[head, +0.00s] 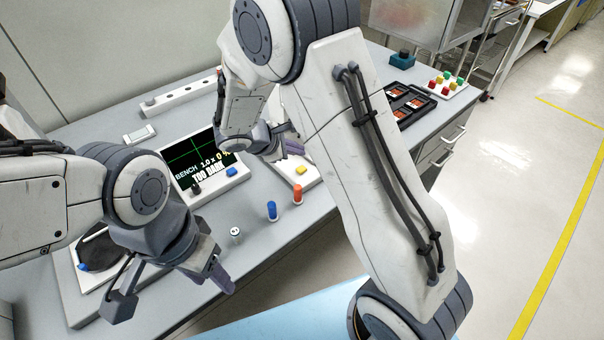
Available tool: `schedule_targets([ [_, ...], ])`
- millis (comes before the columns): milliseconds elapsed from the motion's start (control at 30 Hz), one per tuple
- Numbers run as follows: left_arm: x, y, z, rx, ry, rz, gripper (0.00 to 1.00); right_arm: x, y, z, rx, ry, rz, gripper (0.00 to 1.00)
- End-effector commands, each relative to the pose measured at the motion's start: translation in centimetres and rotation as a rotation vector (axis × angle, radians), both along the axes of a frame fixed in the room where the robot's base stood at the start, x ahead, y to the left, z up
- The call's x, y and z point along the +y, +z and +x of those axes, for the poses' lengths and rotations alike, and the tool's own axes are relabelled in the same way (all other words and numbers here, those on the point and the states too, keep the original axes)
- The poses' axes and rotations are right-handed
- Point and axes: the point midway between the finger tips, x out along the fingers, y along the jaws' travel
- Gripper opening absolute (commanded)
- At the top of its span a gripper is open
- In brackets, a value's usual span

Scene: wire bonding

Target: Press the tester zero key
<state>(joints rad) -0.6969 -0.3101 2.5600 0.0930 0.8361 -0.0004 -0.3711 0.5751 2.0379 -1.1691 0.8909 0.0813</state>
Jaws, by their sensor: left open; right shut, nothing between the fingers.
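A white unit with a yellow key (301,170) lies on the bench, partly hidden behind my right arm; it may be the tester, but no label is readable. My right gripper (290,146) is shut and empty, just above and behind the yellow key in the picture; I cannot tell whether it touches the unit. My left gripper (172,292) is open and empty over the front left of the bench, near a white unit with a dark round plate (100,252).
A bench monitor (192,156) reads "TOO DARK" and has a blue button (232,172). Blue (272,210) and orange (298,194) pegs stand near the front edge. Dark trays (408,104) and a board of coloured blocks (446,86) lie at the right.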

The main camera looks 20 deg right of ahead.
Motion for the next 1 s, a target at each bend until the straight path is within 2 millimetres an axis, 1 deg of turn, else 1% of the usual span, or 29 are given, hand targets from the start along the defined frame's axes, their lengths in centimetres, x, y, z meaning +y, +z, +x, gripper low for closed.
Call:
schedule_targets([
  [33,0.0,-1.1,0.0,0.0,0.0,0.0,0.5,0.0,-1.4,0.0,0.001,0.0,0.0,0.0],
  [100,0.0,-2.1,0.0,0.0,0.0,0.0,0.5,0.0,-2.3,0.0,0.0,0.0,0.0,0.0],
  [233,0.0,-3.0,0.0,0.0,0.0,0.0,0.5,0.0,-3.3,0.0,-0.001,0.0,0.001,0.0],
  [1000,0.0,-3.0,0.0,0.0,0.0,0.0,0.5,0.0,-3.3,0.0,-0.001,0.0,0.001,0.0],
])
